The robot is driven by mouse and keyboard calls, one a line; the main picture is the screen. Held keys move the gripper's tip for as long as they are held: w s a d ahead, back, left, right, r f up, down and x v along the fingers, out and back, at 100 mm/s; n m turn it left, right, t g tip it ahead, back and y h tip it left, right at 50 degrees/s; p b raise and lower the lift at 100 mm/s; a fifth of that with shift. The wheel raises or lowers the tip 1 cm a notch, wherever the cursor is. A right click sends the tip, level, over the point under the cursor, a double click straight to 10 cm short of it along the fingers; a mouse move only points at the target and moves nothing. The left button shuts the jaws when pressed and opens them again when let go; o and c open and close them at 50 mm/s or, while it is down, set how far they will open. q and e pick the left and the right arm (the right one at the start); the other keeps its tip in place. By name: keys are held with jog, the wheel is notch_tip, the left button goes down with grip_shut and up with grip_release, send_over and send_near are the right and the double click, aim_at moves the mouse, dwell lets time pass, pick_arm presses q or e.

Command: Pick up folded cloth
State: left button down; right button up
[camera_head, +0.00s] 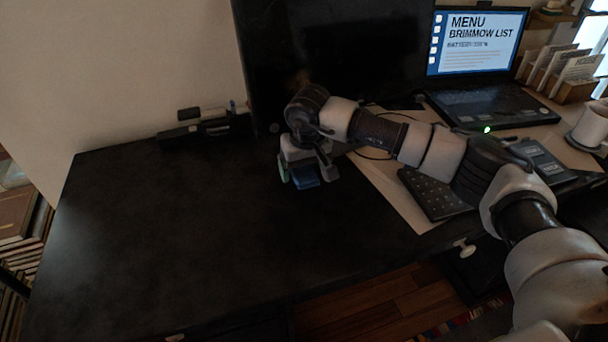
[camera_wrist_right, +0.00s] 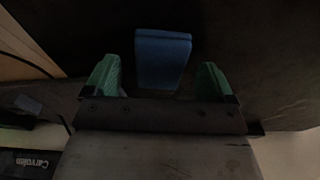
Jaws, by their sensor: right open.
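The folded cloth (camera_wrist_right: 162,60) is a small blue block-like bundle on the dark desk. In the head view the cloth (camera_head: 305,182) shows just below my right gripper (camera_head: 304,178), partly covered by it. In the right wrist view my right gripper (camera_wrist_right: 160,80) is open, with one green fingertip on each side of the cloth's near end. Gaps show between the cloth and both fingers. I cannot tell how far the fingertips are above the desk. My left gripper is not in view.
The desk (camera_head: 170,230) is clear to the left. A dark holder with pens (camera_head: 205,125) stands at its back edge. To the right are a lit laptop (camera_head: 476,45), a keyboard (camera_head: 435,195), a white mug (camera_head: 590,125) and a card rack (camera_head: 575,92).

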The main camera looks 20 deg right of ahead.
aim_at(303, 169)
jog(key=shift+w+f, duration=0.1)
jog(key=shift+f, duration=0.3)
jog(key=c, duration=1)
jog(key=shift+r, duration=0.15)
notch_tip(303, 169, up, 4)
jog(key=shift+r, duration=0.2)
jog(key=s+d+r, duration=0.6)
jog(key=s+d, duration=0.2)
jog(key=shift+s+r, duration=0.2)
jog(key=shift+s, duration=0.05)
